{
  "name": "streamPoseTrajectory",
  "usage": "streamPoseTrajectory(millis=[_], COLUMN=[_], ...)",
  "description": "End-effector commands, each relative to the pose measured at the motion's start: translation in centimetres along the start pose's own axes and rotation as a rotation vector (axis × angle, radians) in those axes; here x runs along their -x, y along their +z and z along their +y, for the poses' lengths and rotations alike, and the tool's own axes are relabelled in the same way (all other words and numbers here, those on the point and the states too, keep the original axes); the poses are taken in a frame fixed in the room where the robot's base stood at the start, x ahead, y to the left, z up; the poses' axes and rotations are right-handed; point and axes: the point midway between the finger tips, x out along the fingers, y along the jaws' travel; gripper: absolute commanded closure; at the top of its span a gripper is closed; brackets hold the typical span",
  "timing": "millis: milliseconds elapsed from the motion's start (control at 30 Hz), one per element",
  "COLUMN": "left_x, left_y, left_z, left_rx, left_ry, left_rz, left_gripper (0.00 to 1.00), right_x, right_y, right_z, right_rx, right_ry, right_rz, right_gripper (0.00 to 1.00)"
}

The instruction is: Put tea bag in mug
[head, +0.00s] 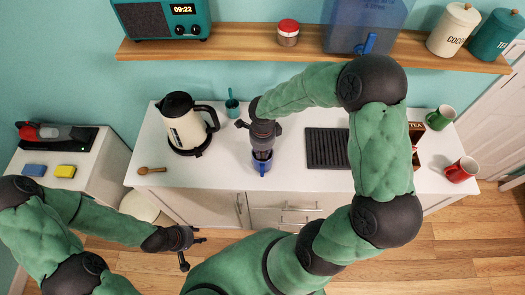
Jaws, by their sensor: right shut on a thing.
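A blue mug (262,168) stands on the white counter near its front middle, its handle toward me. My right gripper (262,154) points down right above the mug, its fingertips at the rim. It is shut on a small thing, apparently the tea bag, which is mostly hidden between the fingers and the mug. I cannot tell how deep it sits. A tea box (416,131) stands at the right of the counter, partly behind my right arm. My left gripper (192,249) is open and empty, low in front of the counter.
A kettle (184,122), a teal cup (232,106) and a wooden spoon (152,170) are left of the mug. A dark rack (327,148) lies right of it. Green (440,117) and red (461,169) mugs stand far right. A wooden shelf (240,42) runs above the counter.

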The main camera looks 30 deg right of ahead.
Motion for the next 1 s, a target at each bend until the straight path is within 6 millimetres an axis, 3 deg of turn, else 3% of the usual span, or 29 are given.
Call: streamPoseTrajectory(millis=[167,300,733,1000], left_x=[0.0,0.0,0.0,0.0], left_y=[0.0,0.0,0.0,0.0], left_z=[0.0,0.0,0.0,0.0], left_rx=[0.0,0.0,0.0,0.0], left_ry=[0.0,0.0,0.0,0.0], left_rz=[0.0,0.0,0.0,0.0], left_gripper=[0.6,0.6,0.6,0.6], right_x=[0.1,0.0,0.8,5.5], right_y=[0.0,0.0,0.0,0.1], right_z=[0.0,0.0,-0.1,-0.2], right_rx=[0.0,0.0,-0.001,-0.002], right_ry=[0.0,0.0,-0.002,-0.006], right_rz=[0.0,0.0,-0.001,-0.003], right_gripper=[0.91,0.55,0.55,0.55])
